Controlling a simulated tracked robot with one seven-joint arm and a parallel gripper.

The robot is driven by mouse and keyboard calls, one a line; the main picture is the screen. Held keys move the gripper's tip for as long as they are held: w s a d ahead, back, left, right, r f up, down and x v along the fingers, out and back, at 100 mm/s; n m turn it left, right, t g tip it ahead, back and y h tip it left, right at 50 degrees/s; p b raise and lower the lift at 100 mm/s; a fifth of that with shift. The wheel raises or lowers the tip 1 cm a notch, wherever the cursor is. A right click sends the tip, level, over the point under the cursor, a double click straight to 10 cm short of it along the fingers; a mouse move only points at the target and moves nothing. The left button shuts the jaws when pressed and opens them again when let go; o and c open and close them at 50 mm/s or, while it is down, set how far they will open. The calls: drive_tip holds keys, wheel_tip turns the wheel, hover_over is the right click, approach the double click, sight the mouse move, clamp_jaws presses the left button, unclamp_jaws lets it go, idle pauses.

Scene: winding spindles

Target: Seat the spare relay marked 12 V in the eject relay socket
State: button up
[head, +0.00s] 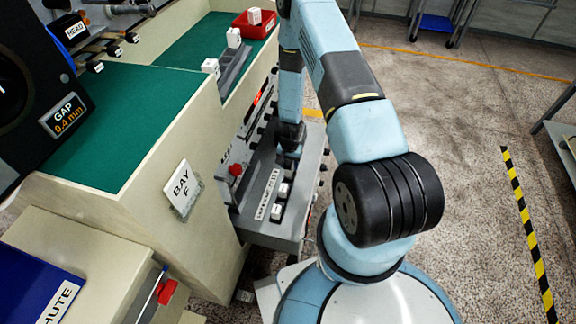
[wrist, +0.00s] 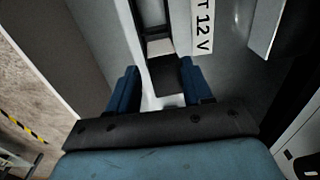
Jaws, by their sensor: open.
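My gripper (head: 291,140) reaches down over the grey panel (head: 300,207) in the bay, and its dark end hides part of that panel. In the wrist view my gripper (wrist: 160,84) has its two blue fingers apart. A dark block (wrist: 168,78) shows between or beyond them; I cannot tell whether it is a relay or a socket. A white label (wrist: 206,25) reading "T 12 V", cut off at the top, lies beside it. Two white-topped relays (head: 284,189) (head: 277,211) stand on the panel near a label strip. Which relay is the spare is too small to read.
A red tray (head: 246,27) holds a white block (head: 254,16) on the green bench top (head: 115,120). White blocks (head: 233,37) (head: 210,66) stand by a grey rail. A red knob (head: 236,170) stands at the panel's left. Floor to the right is open.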

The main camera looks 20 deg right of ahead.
drive_tip(key=shift+w+d+f, duration=0.2)
drive_tip(key=shift+d+f, duration=0.05)
wheel_tip(320, 180, up, 11)
drive_tip(key=shift+s+a+f, duration=0.15)
drive_tip(key=shift+s+a, duration=0.05)
drive_tip(key=shift+s, duration=0.1)
wheel_tip(320, 180, up, 36)
drive_tip(key=n+t+y, duration=0.1)
drive_tip(key=n+t, duration=0.2)
drive_tip(key=n, duration=0.1)
hover_over(290, 164)
drive_tip(key=a, duration=0.3)
drive_tip(key=s+d+r+n+t+h, duration=0.1)
drive_tip(key=s+d+r+n+t, duration=0.1)
drive_tip(key=s+r, duration=1.8)
drive_tip(key=s, duration=0.3)
drive_tip(key=shift+s+r+n, duration=0.15)
drive_tip(key=shift+r+n, duration=0.15)
drive_tip(key=shift+n, duration=0.1)
drive_tip(key=shift+s, duration=0.3)
drive_tip(key=shift+c, duration=0.3)
